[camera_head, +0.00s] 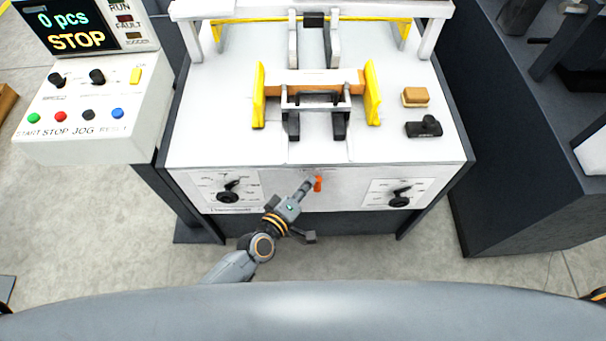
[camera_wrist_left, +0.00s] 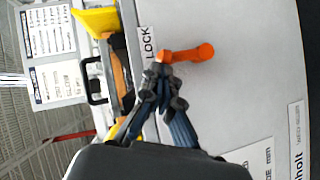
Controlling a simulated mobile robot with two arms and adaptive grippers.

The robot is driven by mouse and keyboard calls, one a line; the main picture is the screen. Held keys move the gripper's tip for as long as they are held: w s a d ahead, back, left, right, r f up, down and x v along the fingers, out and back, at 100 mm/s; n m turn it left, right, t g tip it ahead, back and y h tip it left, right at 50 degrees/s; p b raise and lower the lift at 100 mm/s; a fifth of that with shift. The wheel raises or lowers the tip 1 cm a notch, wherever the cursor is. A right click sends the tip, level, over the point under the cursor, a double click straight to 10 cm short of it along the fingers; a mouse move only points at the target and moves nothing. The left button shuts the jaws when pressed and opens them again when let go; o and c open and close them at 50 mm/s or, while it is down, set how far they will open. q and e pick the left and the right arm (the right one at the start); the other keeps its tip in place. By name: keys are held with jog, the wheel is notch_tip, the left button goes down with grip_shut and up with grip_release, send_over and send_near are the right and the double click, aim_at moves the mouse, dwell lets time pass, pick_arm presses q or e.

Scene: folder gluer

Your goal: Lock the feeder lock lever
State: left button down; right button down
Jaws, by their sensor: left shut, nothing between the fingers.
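The feeder lock lever is a small orange handle (camera_head: 318,184) on the white front panel, just below the table's front edge. It hangs roughly upright in the head view. In the left wrist view the orange lever (camera_wrist_left: 190,54) lies crosswise beside a label that reads LOCK (camera_wrist_left: 147,42). My left gripper (camera_head: 313,181) is shut and empty, with its tips close to the lever's left side. In the left wrist view the closed fingers (camera_wrist_left: 165,74) are right beside the lever; I cannot tell if they touch it. My right gripper is out of view.
Dial plates with black knobs flank the lever at left (camera_head: 229,196) and right (camera_head: 399,200). On the table are yellow guides (camera_head: 372,94), a brown block (camera_head: 415,97) and a black object (camera_head: 424,127). A control panel (camera_head: 90,140) reading STOP stands left; a dark machine (camera_head: 530,190) stands right.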

pick_arm(q)
jog(key=shift+d+r+m+p, duration=0.3)
jog(key=shift+d+p, duration=0.1)
jog(key=shift+p, duration=0.1)
jog(key=shift+d+f, duration=0.1)
jog(key=shift+d, duration=0.35)
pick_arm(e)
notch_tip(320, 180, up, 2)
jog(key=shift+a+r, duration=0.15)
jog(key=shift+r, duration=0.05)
pick_arm(q)
jog(key=shift+d, duration=0.2)
